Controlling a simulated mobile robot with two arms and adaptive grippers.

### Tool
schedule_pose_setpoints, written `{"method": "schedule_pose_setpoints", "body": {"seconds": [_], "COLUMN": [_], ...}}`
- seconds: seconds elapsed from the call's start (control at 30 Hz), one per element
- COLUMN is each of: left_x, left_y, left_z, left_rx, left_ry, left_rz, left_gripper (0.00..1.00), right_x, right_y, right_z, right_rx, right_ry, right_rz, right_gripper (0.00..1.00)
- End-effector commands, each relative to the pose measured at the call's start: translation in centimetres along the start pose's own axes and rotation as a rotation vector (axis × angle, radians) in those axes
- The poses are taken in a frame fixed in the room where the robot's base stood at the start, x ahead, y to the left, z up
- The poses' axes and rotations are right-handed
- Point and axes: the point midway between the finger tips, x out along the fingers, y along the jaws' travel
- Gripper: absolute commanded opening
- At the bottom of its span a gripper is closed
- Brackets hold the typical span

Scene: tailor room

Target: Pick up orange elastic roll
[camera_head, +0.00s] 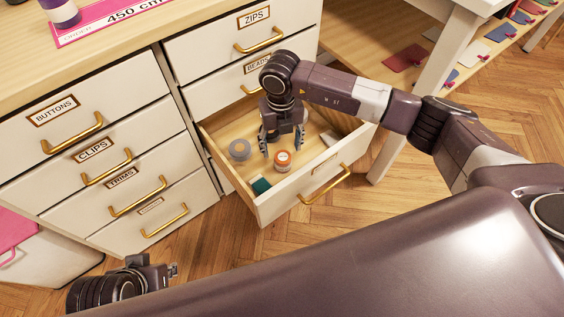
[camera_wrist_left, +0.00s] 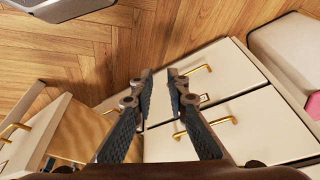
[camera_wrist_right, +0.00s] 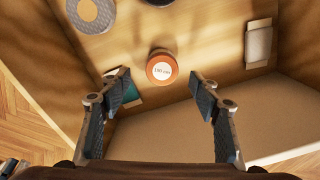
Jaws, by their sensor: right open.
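The orange elastic roll (camera_head: 283,162) stands in the open drawer (camera_head: 271,205) with its pale round label facing up. In the right wrist view the roll (camera_wrist_right: 161,70) lies ahead of my fingers, near the middle of the gap. My right gripper (camera_head: 283,143) points down into the drawer just behind the roll. Its fingers (camera_wrist_right: 160,88) are spread and hold nothing. My left gripper (camera_head: 173,270) is low at the left, away from the drawer. In the left wrist view its fingers (camera_wrist_left: 160,76) are apart with nothing between them.
A grey roll (camera_head: 239,149) sits left of the orange one. A teal item (camera_head: 260,185) lies at the drawer's front left, and a pale item (camera_head: 330,137) at its right side. Closed drawers with brass handles (camera_head: 133,197) stand left. A white table leg (camera_head: 415,95) rises to the right.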

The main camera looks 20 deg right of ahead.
Motion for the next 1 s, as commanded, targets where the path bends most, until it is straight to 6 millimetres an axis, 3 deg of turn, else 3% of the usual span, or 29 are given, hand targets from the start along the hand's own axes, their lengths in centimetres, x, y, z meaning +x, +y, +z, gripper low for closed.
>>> {"method": "schedule_pose_setpoints", "body": {"seconds": [0.23,0.6,0.8,1.0], "left_x": [0.6,0.3,0.0,-0.1], "left_y": [0.2,1.1,1.2,1.2], "left_z": [-1.9,-9.0,-10.3,-10.3], "left_rx": [0.003,0.011,0.012,0.012], "left_ry": [0.075,0.351,0.402,0.403], "left_rz": [0.004,0.018,0.021,0.021], "left_gripper": [0.14,0.14,0.14,0.14], "right_x": [2.3,6.1,6.7,6.6], "right_y": [0.0,-0.4,-0.3,-0.3], "right_z": [-0.1,-0.2,-0.2,-0.2], "right_rx": [-0.001,-0.001,-0.003,-0.003], "right_ry": [0.003,0.004,0.002,0.003], "right_rz": [0.004,0.005,0.006,0.006], "right_gripper": [0.57,0.57,0.57,0.57]}}
